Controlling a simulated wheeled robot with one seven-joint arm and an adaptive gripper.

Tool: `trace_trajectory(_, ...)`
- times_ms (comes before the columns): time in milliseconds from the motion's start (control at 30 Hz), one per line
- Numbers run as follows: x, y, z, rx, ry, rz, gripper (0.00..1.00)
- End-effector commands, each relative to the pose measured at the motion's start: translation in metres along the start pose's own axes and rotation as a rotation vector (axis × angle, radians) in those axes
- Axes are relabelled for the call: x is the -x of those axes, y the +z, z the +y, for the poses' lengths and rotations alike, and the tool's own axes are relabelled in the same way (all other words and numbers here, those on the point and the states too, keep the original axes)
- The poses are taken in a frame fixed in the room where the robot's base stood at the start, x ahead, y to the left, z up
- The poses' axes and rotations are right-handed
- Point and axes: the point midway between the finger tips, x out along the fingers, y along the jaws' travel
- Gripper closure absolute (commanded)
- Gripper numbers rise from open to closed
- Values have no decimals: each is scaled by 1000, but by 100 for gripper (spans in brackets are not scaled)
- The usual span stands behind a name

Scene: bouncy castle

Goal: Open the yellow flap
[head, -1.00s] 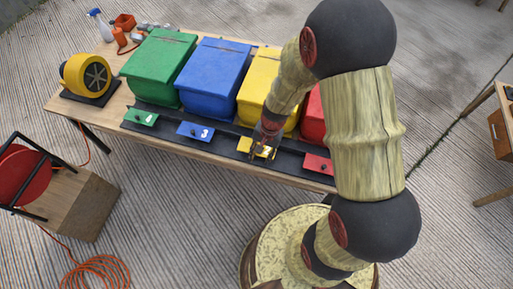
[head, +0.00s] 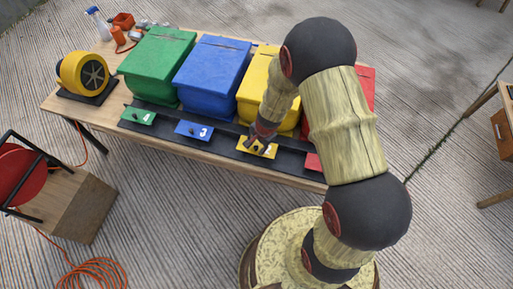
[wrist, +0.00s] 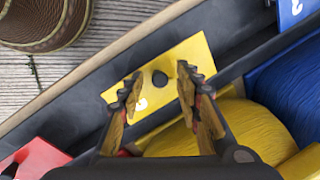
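In the wrist view the yellow flap (wrist: 203,55) lies flat beneath my gripper (wrist: 158,76). The dark knob (wrist: 160,78) appears between the two spread fingertips. The gripper is open and empty; I cannot tell whether a finger touches the knob or plate. In the head view my gripper (head: 254,139) is small and partly merges with the flap.
Green (head: 158,60) and blue (head: 210,75) bins stand left of the yellow one; a red bin (head: 367,90) is mostly behind my arm. Green (head: 139,116), blue (head: 194,131) and red (head: 313,162) flaps share the strip.

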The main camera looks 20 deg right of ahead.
Motion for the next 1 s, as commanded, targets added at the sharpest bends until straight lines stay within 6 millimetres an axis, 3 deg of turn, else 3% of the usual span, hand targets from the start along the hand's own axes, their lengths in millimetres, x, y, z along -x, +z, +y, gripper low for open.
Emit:
trace_trajectory(333,-3,0,0,0,0,0,67)
trace_trajectory(900,-3,0,0,0,0,0,99)
trace_trajectory(1000,-3,0,0,0,0,0,100)
